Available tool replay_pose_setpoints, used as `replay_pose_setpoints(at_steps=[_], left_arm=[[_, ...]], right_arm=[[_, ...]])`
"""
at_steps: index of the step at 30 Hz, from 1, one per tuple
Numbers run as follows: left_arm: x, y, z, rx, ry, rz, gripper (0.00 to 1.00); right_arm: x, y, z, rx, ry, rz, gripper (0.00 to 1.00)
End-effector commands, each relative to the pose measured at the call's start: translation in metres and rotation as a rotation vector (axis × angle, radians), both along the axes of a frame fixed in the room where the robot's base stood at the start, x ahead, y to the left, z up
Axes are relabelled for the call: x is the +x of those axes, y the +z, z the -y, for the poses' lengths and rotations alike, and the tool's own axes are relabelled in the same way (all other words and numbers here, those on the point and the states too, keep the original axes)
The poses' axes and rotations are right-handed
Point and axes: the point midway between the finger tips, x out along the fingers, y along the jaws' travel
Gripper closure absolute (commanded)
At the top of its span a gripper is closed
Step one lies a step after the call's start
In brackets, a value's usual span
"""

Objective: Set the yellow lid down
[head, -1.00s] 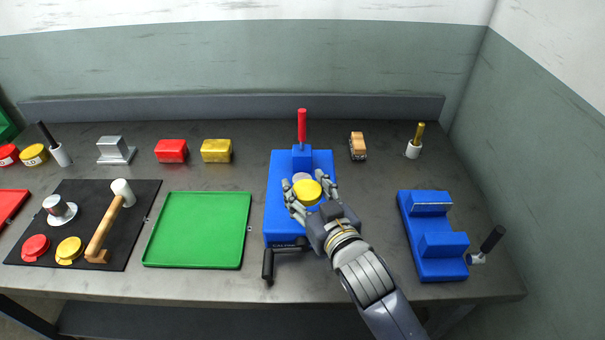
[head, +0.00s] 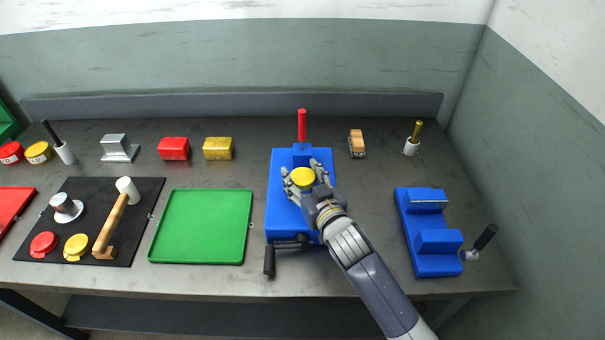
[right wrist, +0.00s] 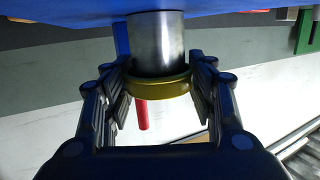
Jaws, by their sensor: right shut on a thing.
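The yellow lid (head: 302,178) is between the fingers of my right gripper (head: 303,172), over the blue vise-like fixture (head: 284,215). In the right wrist view the yellow lid (right wrist: 160,88) sits at the end of an upright metal cylinder (right wrist: 157,42) that stands on the blue fixture. The lid lines up with the cylinder and appears to meet its top; I cannot tell whether it rests fully on it. My right gripper (right wrist: 158,88) is shut on the lid from both sides. My left gripper is not in view.
A green tray (head: 203,227) lies left of the fixture, beside a black mat (head: 75,200) with a mallet (head: 116,215). A red handle (head: 302,126) stands behind the fixture. A second blue fixture (head: 435,263) is at right. Bare bench lies between the fixtures.

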Motion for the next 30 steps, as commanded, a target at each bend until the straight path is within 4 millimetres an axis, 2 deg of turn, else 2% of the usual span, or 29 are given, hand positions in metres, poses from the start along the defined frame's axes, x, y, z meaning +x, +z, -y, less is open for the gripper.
replay_pose_setpoints(at_steps=[6,7,9,20,24,30], left_arm=[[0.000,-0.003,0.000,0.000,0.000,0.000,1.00],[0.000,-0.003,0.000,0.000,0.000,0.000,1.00],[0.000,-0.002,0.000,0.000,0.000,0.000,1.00],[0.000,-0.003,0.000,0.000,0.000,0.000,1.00],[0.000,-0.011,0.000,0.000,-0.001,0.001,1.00],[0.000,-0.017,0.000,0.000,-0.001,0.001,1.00]], right_arm=[[0.000,-0.005,0.000,0.001,-0.001,0.000,0.64],[0.000,-0.004,0.000,0.000,-0.001,0.000,0.44],[0.000,-0.004,0.000,0.000,-0.001,0.000,0.28],[0.000,-0.004,0.000,0.000,-0.001,0.000,0.27],[0.000,-0.006,0.001,-0.002,-0.001,0.002,0.27],[-0.026,-0.003,0.011,0.000,-0.001,0.000,0.27]])
